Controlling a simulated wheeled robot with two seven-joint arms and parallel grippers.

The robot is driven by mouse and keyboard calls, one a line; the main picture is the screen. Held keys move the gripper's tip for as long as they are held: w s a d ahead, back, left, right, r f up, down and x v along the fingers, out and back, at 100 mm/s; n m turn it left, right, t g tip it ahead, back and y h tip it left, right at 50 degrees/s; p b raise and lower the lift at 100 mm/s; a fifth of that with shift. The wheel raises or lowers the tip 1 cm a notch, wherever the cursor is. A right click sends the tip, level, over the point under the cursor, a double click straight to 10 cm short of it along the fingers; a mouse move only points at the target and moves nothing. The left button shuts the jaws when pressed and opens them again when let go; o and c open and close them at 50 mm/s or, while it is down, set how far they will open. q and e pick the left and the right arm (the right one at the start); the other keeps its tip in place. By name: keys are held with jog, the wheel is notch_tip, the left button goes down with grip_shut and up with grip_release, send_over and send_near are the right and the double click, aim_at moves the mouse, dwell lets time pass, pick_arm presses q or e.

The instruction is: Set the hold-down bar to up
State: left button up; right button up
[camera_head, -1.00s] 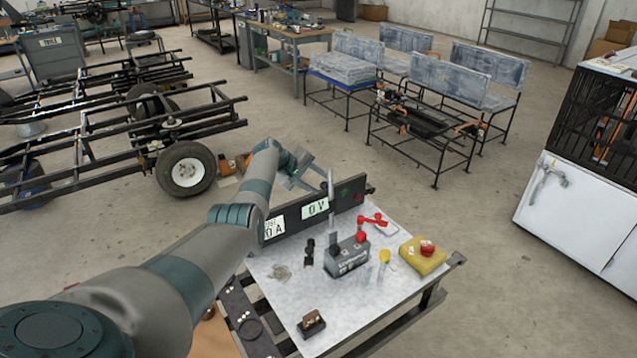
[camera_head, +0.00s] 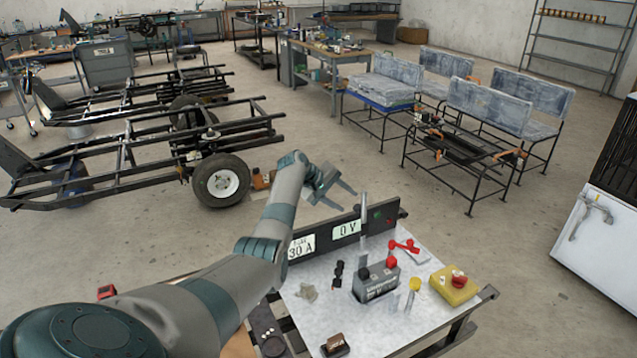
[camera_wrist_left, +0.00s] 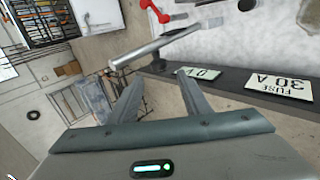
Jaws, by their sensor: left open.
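The hold-down bar (camera_head: 363,220) is a grey metal bar standing roughly upright behind the grey battery (camera_head: 376,280) on the bench. In the left wrist view the bar (camera_wrist_left: 165,45) crosses beyond the fingertips as a silver rod with a round end. My left gripper (camera_head: 342,198) is open and empty, to the left of the bar's upper end in the head view. Its fingers (camera_wrist_left: 160,80) also show in the left wrist view, where a gap to the bar appears. The bar's lower end is partly hidden by the battery. My right gripper is not in view.
A dark panel (camera_head: 383,217) with "30 A" and "0 V" plates runs along the bench's back edge. A red lever (camera_head: 404,245) and a yellow box with a red button (camera_head: 454,287) are right of the battery. A small brown block (camera_head: 335,343) lies at the front of the bench (camera_head: 400,328).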

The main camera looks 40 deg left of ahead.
pick_arm(q)
jog(key=b+v, duration=0.2)
jog(key=v, duration=1)
jog(key=shift+s+a+r, duration=0.15)
jog(key=shift+s+a, duration=0.05)
jog(key=shift+s, duration=0.05)
